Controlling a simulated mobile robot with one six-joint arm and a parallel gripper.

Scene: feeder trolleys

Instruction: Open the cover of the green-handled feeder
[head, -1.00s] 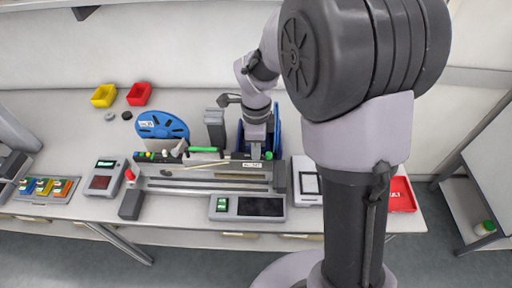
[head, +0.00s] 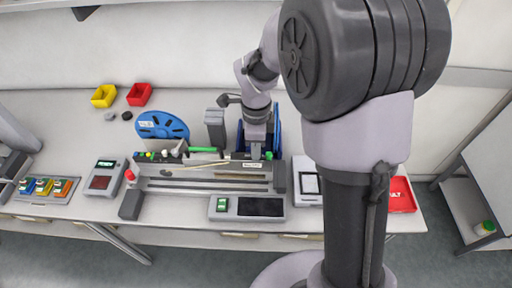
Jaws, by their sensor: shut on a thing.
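The feeder (head: 225,176) is a long grey unit lying across the bench, with a white label near its right end. A green bar (head: 205,150) lies along its back edge. A small green handle (head: 268,155) shows near its right end, right at my fingertips. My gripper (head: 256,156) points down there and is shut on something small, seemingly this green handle. The fingers hide most of the grip. The cover looks down, though its exact angle is too small to tell.
A blue reel (head: 162,126) stands behind the feeder's left end, and another blue reel (head: 277,132) is partly hidden behind my gripper. A grey post (head: 215,126) rises between them. A display panel (head: 248,207) is in front. Yellow (head: 104,96) and red (head: 140,94) bins sit behind.

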